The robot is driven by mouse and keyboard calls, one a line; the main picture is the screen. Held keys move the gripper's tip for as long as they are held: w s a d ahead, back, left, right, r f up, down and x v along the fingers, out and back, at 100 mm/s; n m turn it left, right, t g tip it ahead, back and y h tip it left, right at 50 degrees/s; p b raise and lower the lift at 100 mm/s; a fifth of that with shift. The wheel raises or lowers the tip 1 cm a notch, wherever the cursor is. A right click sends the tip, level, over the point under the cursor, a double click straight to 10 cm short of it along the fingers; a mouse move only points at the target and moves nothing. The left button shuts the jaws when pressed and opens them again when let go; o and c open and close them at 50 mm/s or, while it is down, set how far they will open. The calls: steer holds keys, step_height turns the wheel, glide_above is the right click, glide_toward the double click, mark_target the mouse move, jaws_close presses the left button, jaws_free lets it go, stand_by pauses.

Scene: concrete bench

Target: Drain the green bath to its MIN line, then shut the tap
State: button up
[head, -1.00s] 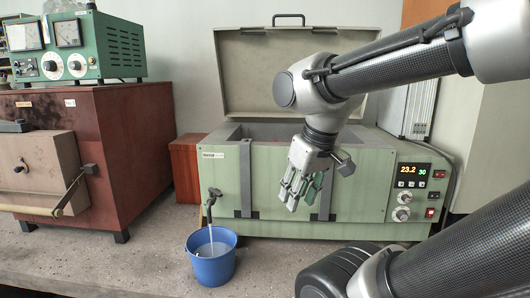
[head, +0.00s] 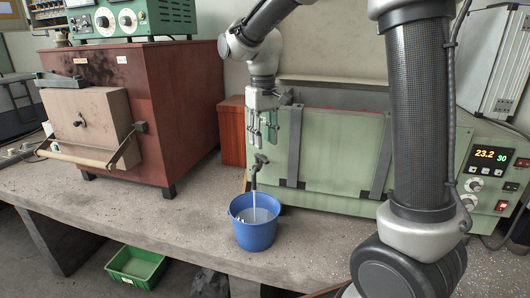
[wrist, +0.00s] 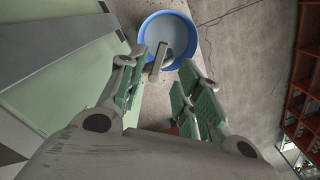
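The green bath (head: 345,150) stands on the bench with its lid raised; its inside and the MIN line are not visible from here. The tap (head: 258,162) sticks out low on its front left, and a stream of water runs from it into the blue bucket (head: 255,236). The bucket stands under it with water inside, and shows too in the wrist view (wrist: 168,40). My gripper (head: 263,143) is open, just above the tap, its fingers pointing down. In the wrist view the tap (wrist: 158,62) lies ahead between the spread fingertips, apart from the green pads.
A dark red furnace (head: 180,110) with a protruding door and handle stands to the left, a green meter unit (head: 130,18) on top. The bath's control panel (head: 490,170) reads 23.2 and 30. A green crate (head: 136,265) sits below the bench. The bench front-left is clear.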

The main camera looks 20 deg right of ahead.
mark_target(264, 158)
step_height(264, 158, down, 5)
steer(key=shift+f, duration=0.2)
steer(key=shift+c, duration=0.2)
jaws_close()
